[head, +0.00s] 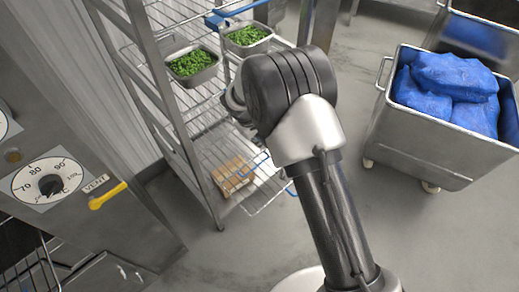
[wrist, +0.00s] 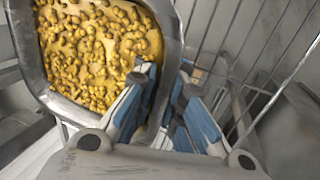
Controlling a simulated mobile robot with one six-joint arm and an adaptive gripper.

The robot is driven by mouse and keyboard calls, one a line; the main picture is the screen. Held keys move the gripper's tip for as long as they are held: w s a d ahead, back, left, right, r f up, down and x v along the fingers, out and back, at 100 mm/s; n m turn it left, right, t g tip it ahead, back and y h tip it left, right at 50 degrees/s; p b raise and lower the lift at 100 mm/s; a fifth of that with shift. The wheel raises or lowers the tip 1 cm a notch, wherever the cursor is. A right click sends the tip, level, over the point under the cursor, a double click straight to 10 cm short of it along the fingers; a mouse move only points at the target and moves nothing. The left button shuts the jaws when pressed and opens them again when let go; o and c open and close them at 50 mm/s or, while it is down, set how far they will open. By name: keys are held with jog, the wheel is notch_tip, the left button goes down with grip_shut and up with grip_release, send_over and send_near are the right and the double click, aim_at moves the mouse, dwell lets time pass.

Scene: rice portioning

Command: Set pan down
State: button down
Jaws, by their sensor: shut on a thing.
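A metal pan (wrist: 173,35) full of yellow, lumpy food fills the upper left of the wrist view. My gripper (wrist: 166,78), with blue-faced fingers, is shut on the pan's rim at its near right side. One finger is over the food and the other is outside the wall. The pan looks tilted in this view, and I cannot tell whether its base touches anything. In the head view my arm hides the gripper, and the yellow-filled pan does not show there.
A wire rack (head: 181,130) holds two pans of green food, a left one (head: 193,77) and a right one (head: 268,40). A wooden block (head: 233,174) lies on its low shelf. A metal cart (head: 420,150) with blue bags stands right. Wire bars (wrist: 235,45) run beside the gripper.

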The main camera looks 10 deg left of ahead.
jog(key=b, duration=0.1)
send_over(262, 157)
jog(key=f, duration=0.4)
jog(key=shift+s+a+f, duration=0.25)
jog(key=shift+a, duration=0.15)
jog(key=shift+f+b, duration=0.65)
jog(key=shift+f, duration=1.25)
jog(key=shift+s, duration=0.1)
jog(key=shift+f, duration=0.15)
jog(key=c, duration=1.7)
grip_release()
